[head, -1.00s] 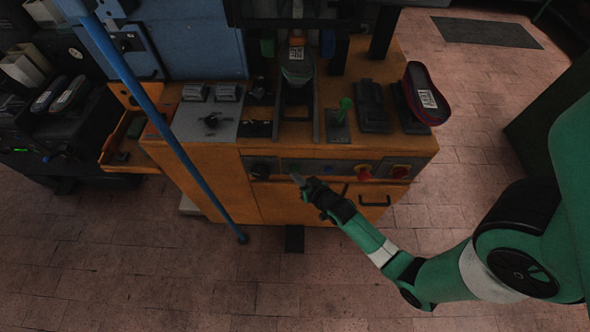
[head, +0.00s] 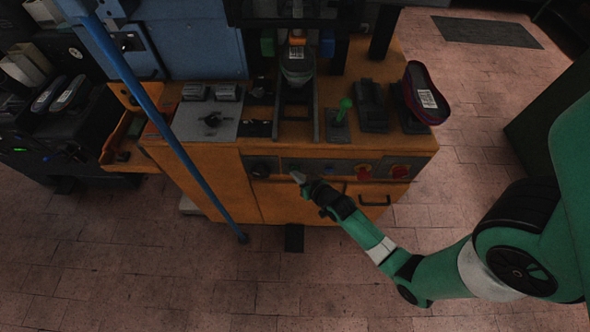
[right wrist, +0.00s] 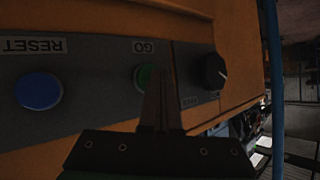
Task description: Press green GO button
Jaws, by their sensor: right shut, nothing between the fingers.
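The green GO button (right wrist: 143,77) sits on the grey control panel (right wrist: 95,75) under its upside-down GO label in the right wrist view. The closed fingers of my right gripper (right wrist: 160,75) overlap one side of the button. I cannot tell whether the tips touch it. In the head view my right gripper (head: 298,177) is in front of the panel (head: 278,166) of the orange machine, and the GO button is too small to make out there. My left gripper is not in view.
A blue RESET button (right wrist: 38,91) and a black knob (right wrist: 214,71) flank the GO button. A slanted blue pole (head: 190,165) stands left of the gripper. A black handle (head: 374,201) is below the panel.

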